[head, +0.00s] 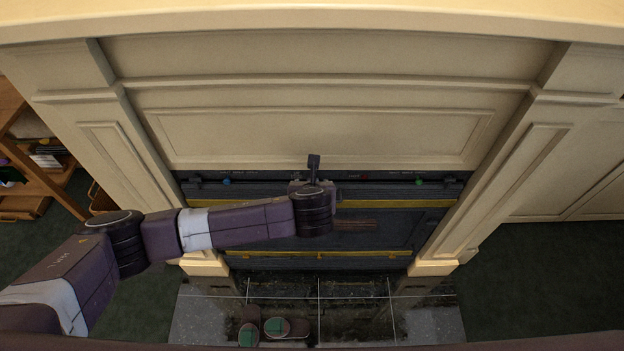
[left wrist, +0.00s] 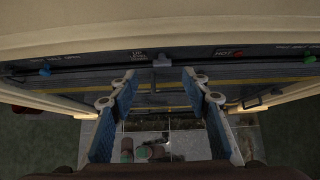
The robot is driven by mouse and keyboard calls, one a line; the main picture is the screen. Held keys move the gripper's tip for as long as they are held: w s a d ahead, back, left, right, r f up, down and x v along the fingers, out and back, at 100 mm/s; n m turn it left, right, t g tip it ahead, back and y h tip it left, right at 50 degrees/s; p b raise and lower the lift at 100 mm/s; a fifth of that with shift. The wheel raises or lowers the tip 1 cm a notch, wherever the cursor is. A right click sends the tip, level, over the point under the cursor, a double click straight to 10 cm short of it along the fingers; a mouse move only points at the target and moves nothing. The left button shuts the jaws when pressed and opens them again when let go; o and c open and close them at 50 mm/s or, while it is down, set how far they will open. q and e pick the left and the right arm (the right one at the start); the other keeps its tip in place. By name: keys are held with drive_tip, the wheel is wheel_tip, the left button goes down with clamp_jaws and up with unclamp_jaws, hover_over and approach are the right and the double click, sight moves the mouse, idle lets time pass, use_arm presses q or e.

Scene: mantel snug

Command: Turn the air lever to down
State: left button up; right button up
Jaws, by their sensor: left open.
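The stove front is a dark panel (head: 400,225) set in a cream fireplace surround. In the left wrist view, a small grey block (left wrist: 162,61) sits on its upper strip, beside a label (left wrist: 137,54) that appears to read "AIR LEVER". I take this block to be the lever; its exact position is unclear. My left gripper (left wrist: 160,77) is open, its two blue fingers apart on either side below the block, with nothing between them. In the head view my left wrist covers this spot. My right gripper is not in view.
A blue knob (head: 226,182) and a green knob (head: 418,182) flank my wrist on the strip. A red mark (left wrist: 238,53) sits by a "HOT" label. The cream mantel (head: 320,125) overhangs above.

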use_arm(q)
drive_tip(key=x, duration=0.7)
drive_tip(key=shift+d, duration=0.2)
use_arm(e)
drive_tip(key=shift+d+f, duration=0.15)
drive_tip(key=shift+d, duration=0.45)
use_arm(q)
drive_tip(key=shift+f, duration=0.1)
drive_tip(key=shift+c, duration=0.2)
drive_tip(key=c, duration=1.1)
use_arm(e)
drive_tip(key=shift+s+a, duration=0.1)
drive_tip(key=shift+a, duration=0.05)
